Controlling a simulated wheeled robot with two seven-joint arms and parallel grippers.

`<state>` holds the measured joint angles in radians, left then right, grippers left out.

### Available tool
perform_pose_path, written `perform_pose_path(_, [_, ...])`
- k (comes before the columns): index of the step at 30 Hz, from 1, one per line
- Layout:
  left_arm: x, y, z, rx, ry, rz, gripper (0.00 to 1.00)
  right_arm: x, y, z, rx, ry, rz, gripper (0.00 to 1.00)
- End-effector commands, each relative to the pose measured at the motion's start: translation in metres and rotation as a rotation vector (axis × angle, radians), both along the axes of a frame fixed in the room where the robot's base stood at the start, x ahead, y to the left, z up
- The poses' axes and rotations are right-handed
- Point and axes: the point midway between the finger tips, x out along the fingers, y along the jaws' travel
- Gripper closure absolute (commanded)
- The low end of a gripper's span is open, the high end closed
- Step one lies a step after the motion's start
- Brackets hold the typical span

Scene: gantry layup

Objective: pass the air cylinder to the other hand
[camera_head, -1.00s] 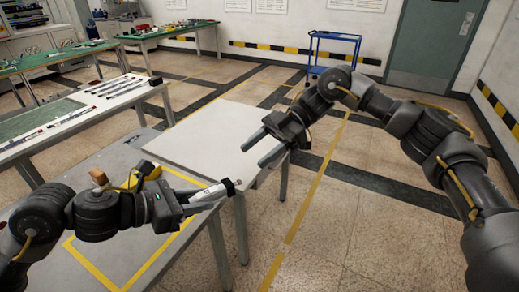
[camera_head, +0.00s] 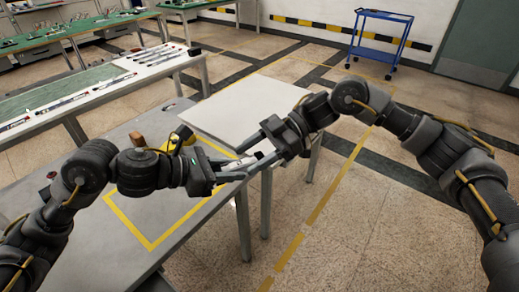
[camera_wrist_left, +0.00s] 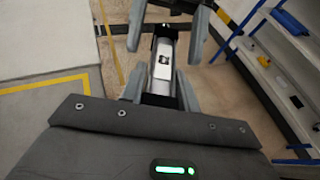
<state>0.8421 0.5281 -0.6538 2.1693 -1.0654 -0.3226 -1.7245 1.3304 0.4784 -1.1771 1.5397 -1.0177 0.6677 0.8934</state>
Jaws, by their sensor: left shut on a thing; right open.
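The air cylinder (camera_head: 241,166) is a slim silver-white tube with a dark end. My left gripper (camera_head: 232,172) is shut on it and holds it in the air at the front edge of the tables. In the left wrist view the cylinder (camera_wrist_left: 163,62) lies between my left fingers (camera_wrist_left: 161,90) and points away from the wrist. My right gripper (camera_head: 250,160) is open, with its fingers on either side of the cylinder's far end. Its fingers also show in the left wrist view (camera_wrist_left: 167,30). I cannot tell whether they touch the cylinder.
A grey table with a yellow taped outline (camera_head: 150,243) is below my left arm. A white table top (camera_head: 250,103) stands behind the grippers. A long bench (camera_head: 100,87) with several rod-like parts is at the left. A blue cart (camera_head: 381,40) stands at the back; open floor is at the right.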

Motion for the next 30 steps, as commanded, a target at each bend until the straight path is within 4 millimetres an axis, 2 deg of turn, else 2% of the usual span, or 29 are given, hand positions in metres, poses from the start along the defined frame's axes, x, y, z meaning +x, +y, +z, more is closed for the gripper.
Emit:
perform_pose_path(6, [0.0002,-0.0001,0.0009,-0.002,-0.001,0.000,1.00,-0.0001,0.0002,-0.0002,0.000,0.000,0.000,0.44])
perform_pose_path(19, [0.0001,-0.0001,0.0009,-0.002,-0.001,0.000,1.00,0.0000,0.0000,-0.0001,0.000,0.000,0.000,1.00])
perform_pose_path(20, [0.0001,-0.0002,0.0010,-0.002,-0.001,0.000,0.67,0.0002,0.0001,0.0008,0.001,-0.001,-0.001,1.00])
perform_pose_path(21, [0.0001,-0.0002,0.0010,-0.002,-0.001,0.000,0.61,0.0002,0.0001,0.0008,0.001,-0.001,-0.001,1.00])
perform_pose_path(25, [0.0001,-0.0002,0.0007,-0.001,0.000,0.000,0.44,0.0002,0.0001,0.0008,0.002,-0.002,0.000,1.00])
perform_pose_path(30, [0.0000,-0.0001,0.0004,-0.001,0.000,0.000,0.44,0.0002,0.0001,0.0008,0.001,0.000,0.000,1.00])
